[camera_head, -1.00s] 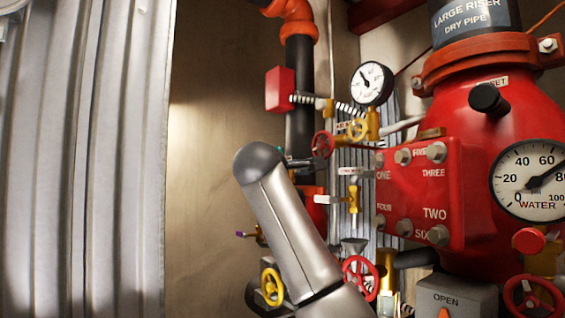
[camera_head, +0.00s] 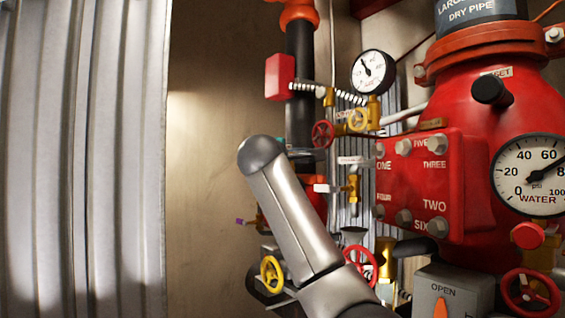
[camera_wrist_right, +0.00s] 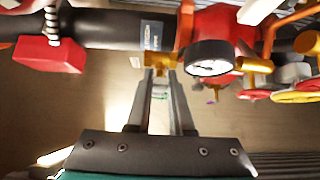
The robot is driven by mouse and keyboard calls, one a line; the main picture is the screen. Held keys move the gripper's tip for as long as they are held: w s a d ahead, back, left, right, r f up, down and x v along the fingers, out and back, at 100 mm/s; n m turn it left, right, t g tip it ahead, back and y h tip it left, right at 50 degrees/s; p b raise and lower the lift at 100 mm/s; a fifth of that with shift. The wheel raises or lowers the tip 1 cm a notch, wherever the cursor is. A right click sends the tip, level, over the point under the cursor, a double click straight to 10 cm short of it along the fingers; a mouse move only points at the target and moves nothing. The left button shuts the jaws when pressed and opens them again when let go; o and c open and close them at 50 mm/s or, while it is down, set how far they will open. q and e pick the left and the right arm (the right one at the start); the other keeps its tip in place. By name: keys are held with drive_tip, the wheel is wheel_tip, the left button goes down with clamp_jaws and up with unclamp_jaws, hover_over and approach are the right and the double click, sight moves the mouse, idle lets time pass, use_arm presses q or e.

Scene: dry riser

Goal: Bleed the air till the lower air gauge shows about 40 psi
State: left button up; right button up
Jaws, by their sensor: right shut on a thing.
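My right arm rises from the bottom of the head view and hides much of its own gripper and the pipework behind it. In the right wrist view my right gripper (camera_wrist_right: 161,72) is shut on a small brass fitting (camera_wrist_right: 158,60) beside the black pipe (camera_wrist_right: 98,29). An air gauge (camera_wrist_right: 210,66), seen at a steep slant, sits just right of the fingertips; its reading is too small to tell. It seems hidden behind my arm in the head view. Another white-faced gauge (camera_head: 373,72) stands higher, its needle pointing up-left. My left gripper is not in view.
The red valve body (camera_head: 450,190) with its water gauge (camera_head: 530,172) fills the right. A red box (camera_head: 280,78), red handwheel (camera_head: 322,133) and yellow handwheel (camera_head: 271,274) surround my arm. Bare wall (camera_head: 210,190) and corrugated metal (camera_head: 80,150) lie left.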

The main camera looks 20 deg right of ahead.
clamp_jaws()
drive_tip(key=f+m+t+h+b, duration=0.1)
drive_tip(key=m+b, duration=0.1)
drive_tip(key=shift+w+f+b, duration=0.1)
drive_tip(key=shift+f+b, duration=0.05)
drive_tip(key=shift+b, duration=0.25)
drive_tip(key=shift+w+a+f+m+t+h+b, duration=0.1)
drive_tip(key=shift+f+m+t+h+b, duration=0.15)
drive_tip(key=shift+m+t+h+b, duration=0.4)
drive_tip(key=shift+w+f+m+t+h+b, duration=0.1)
drive_tip(key=shift+m+t+h+b, duration=0.3)
drive_tip(key=shift+m, duration=0.55)
drive_tip(key=shift+h, duration=0.25)
drive_tip(key=o, duration=0.8)
unclamp_jaws()
